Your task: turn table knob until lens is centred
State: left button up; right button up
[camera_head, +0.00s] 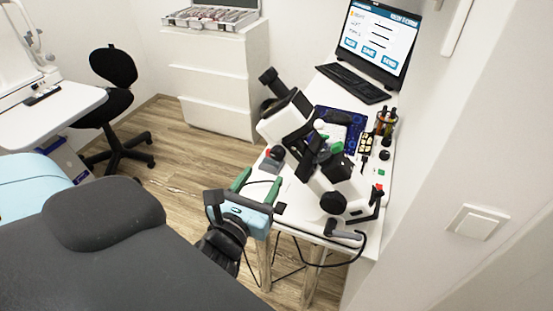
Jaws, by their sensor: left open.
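A white and black optical instrument (283,117) stands on the white desk, with a black eyepiece tube slanting up to the left. A round black knob (332,203) shows low on its front; I cannot tell whether this is the table knob. A smaller dark knob with a red part (277,152) is at its left. I cannot make out the lens or whether it is centred. My left gripper (262,178), light blue and black with green fingers, is open at the desk's left edge, left of the instrument, with nothing visible between the fingers. My right gripper is not in view.
A monitor (378,40) and keyboard (352,83) are at the desk's back. Small bottles (386,121) and a blue mat (355,139) lie beyond the instrument. A black cable hangs at the front. A dark grey padded form (105,215) fills the lower left. The wall is close on the right.

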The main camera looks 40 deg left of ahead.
aim_at(276, 156)
pick_arm(q)
jog(key=p+x, duration=0.1)
jog(key=x, duration=0.5)
jog(key=shift+w+r, duration=0.1)
jog(key=shift+w, duration=0.05)
jog(key=shift+x, duration=0.75)
